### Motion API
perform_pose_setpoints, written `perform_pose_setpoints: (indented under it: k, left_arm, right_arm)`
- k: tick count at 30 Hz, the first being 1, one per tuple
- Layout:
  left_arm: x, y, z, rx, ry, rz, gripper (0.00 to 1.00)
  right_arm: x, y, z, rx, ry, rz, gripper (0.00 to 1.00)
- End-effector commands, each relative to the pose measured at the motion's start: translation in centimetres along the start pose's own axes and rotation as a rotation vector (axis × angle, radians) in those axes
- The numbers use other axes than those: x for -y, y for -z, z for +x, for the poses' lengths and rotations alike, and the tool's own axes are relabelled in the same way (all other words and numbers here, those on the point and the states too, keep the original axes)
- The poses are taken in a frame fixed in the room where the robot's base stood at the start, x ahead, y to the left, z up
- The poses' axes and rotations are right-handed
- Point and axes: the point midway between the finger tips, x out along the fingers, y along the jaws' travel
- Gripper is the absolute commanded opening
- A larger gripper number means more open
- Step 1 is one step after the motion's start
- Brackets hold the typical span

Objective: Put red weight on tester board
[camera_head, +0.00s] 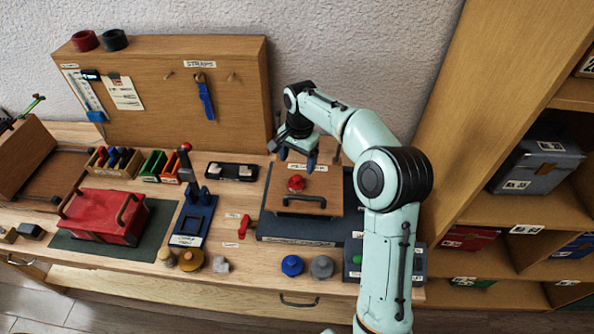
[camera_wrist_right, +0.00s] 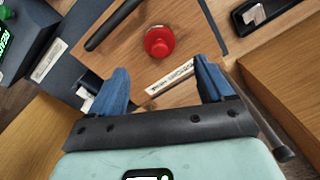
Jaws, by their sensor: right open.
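The red weight (camera_head: 296,183), round with a small knob on top, rests on the wooden tester board (camera_head: 325,183) near its black handle. In the wrist view the red weight (camera_wrist_right: 159,41) stands on the same board (camera_wrist_right: 122,62), between the handle and a label strip. My right gripper (camera_head: 297,157) is above the back part of the board, its blue fingers apart and empty. In the wrist view my right gripper (camera_wrist_right: 161,77) is open and apart from the weight. My left gripper is not in view.
A blue weight (camera_head: 292,265) and a grey weight (camera_head: 322,267) stand at the bench's front edge. A red lever (camera_head: 244,226) is left of the board. A red case (camera_head: 104,217) is farther left. A strap panel (camera_head: 235,95) stands behind; shelves (camera_head: 520,210) are right.

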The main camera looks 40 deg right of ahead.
Motion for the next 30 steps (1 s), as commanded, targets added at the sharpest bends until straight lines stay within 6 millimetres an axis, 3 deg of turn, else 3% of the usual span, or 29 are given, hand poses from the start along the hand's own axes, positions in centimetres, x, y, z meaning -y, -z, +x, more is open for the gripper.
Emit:
perform_pose_setpoints:
  k: [3,9,30]
  left_arm:
    - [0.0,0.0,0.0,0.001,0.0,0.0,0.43]
    - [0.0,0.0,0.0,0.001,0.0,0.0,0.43]
    - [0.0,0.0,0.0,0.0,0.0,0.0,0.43]
  right_arm:
    - [0.0,0.0,-1.8,0.0,0.0,0.001,0.81]
    - [-0.1,0.0,-3.1,0.001,-0.001,0.0,0.81]
    - [-0.1,0.0,-3.2,0.001,-0.002,0.001,0.81]
